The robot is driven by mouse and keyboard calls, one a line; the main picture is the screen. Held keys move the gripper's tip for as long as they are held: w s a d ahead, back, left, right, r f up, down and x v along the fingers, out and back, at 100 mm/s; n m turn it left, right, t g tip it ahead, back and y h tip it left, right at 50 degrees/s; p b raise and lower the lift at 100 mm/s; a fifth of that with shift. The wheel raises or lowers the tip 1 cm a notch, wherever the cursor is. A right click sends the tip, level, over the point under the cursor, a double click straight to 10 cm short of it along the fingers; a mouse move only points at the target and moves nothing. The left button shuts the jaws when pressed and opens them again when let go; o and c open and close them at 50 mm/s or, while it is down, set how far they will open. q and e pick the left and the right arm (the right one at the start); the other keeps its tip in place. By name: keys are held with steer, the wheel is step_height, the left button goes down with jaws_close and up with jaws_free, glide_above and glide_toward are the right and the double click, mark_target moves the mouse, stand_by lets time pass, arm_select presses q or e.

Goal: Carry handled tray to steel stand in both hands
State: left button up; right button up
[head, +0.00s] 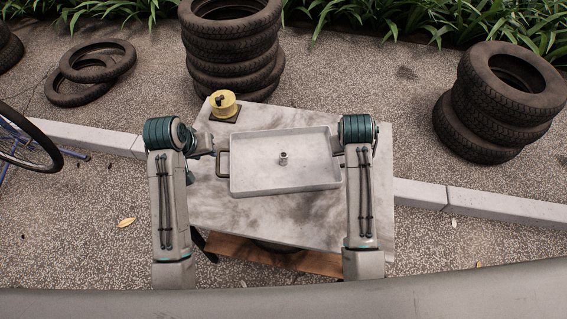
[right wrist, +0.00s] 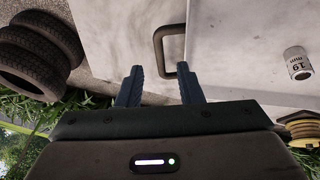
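A shallow pale grey handled tray (head: 260,182) lies flat on a mottled grey tabletop (head: 225,215). A small metal socket (head: 283,159) stands in it; it also shows in the right wrist view (right wrist: 298,62), marked 19 mm. My left gripper (head: 216,153) is at the tray's left handle (head: 222,164); its fingers are too small to judge. My right gripper (right wrist: 160,72) is open, with the dark right handle (right wrist: 158,45) partly between its fingertips, nearer the right-hand finger in that view. In the head view my right arm partly hides that handle. I cannot make out a steel stand.
A yellow round object (head: 223,101) on a dark base sits at the table's back left corner. Tyre stacks stand behind (head: 232,50) and at right (head: 510,95). A pale kerb (head: 480,203) runs behind the table. A wooden board (head: 270,256) shows below the front edge.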

steer(key=v, duration=0.3)
steer(key=shift+s+r, duration=0.15)
steer(key=shift+r, duration=0.2)
